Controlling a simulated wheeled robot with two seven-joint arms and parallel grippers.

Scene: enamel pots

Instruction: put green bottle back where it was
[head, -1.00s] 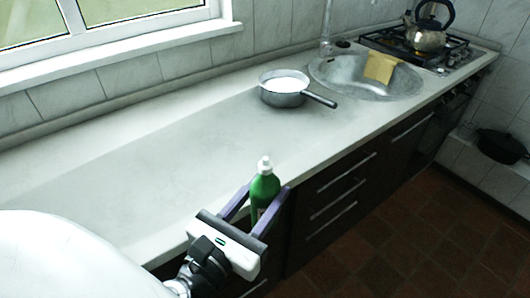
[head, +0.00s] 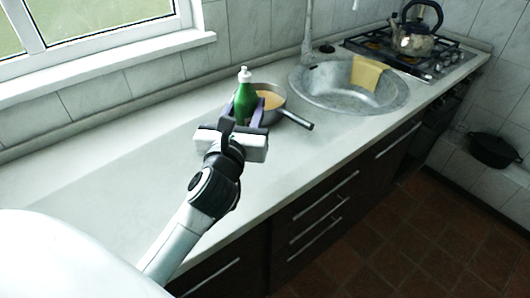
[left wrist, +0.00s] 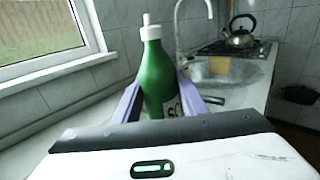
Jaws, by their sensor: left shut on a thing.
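The green bottle (head: 245,100) with a white cap is upright between the fingers of my left gripper (head: 248,110), which is shut on it. In the head view it is in front of the left part of a grey saucepan (head: 290,114) with a dark handle and a yellowish inside. In the left wrist view the bottle (left wrist: 158,75) stands between the purple fingers of the gripper (left wrist: 160,100). The bottle's base is hidden, so I cannot tell whether it touches the counter. My right gripper is not in view.
The long pale counter (head: 110,175) is clear to the left. A round metal sink (head: 345,92) with a yellow cloth (head: 367,73) lies right of the pan. A kettle (head: 414,38) stands on the hob (head: 440,62). A black pot (head: 492,150) sits at far right.

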